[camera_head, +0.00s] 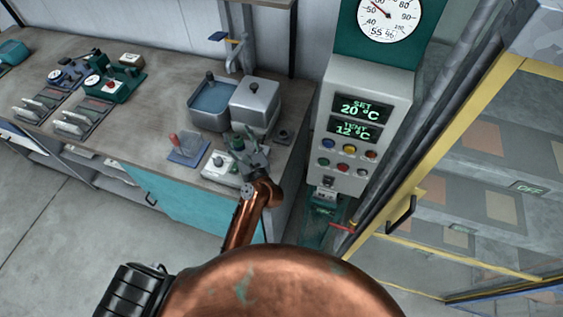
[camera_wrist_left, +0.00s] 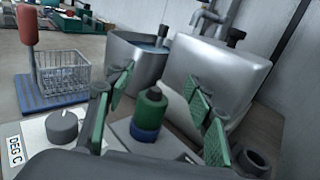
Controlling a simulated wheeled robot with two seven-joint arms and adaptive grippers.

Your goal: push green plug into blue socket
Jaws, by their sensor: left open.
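In the left wrist view the green plug (camera_wrist_left: 150,107), with a dark top, stands upright directly above the blue socket (camera_wrist_left: 143,132). They look in contact, but I cannot tell how deep the plug sits. My left gripper (camera_wrist_left: 158,98) is open, its green-padded fingers on both sides of the plug with gaps showing. In the head view my left gripper (camera_head: 247,155) is over the right end of the workbench and mostly hides the plug and socket. My right gripper is not in view.
A white box with a grey knob (camera_wrist_left: 63,127) is left of the socket. A wire basket (camera_wrist_left: 65,70) and red-handled tool (camera_wrist_left: 27,30) stand beyond it. Metal tanks (camera_head: 254,105) are behind my gripper. A control panel (camera_head: 368,115) stands right of the bench (camera_head: 160,130).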

